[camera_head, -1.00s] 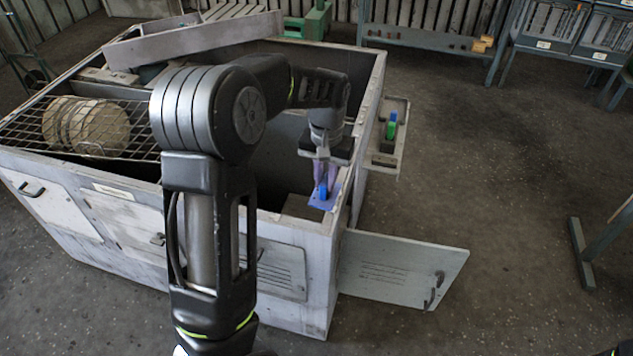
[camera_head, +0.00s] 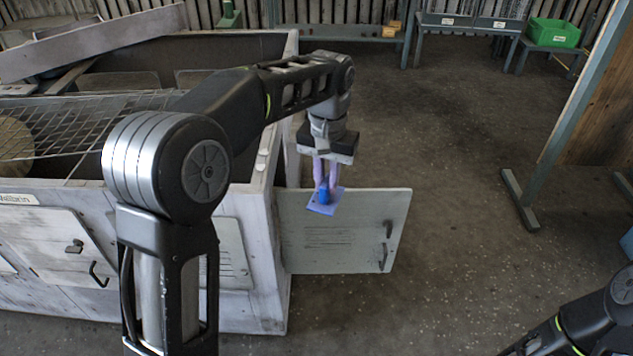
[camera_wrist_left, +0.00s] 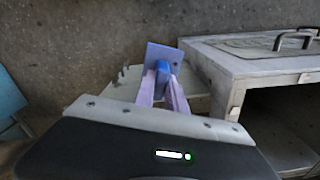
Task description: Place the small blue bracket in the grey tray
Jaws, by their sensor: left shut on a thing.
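My left gripper (camera_head: 325,178) is shut on the small blue bracket (camera_head: 325,203), a flat blue plate with a raised darker blue block. It holds the bracket in the air beside the grey housing, in front of the open door panel. In the left wrist view the two pale fingers (camera_wrist_left: 163,92) pinch the block of the bracket (camera_wrist_left: 166,56). Part of my right arm shows at the lower right of the head view, but its gripper is out of the picture. I cannot make out the grey tray in the current frames.
The large grey housing (camera_head: 258,210) fills the left, with a wire grid (camera_head: 85,130) over its open top. Its door panel (camera_head: 350,245) stands open. A green crate (camera_head: 553,33) and several grey bins stand at the back. The floor on the right is mostly clear.

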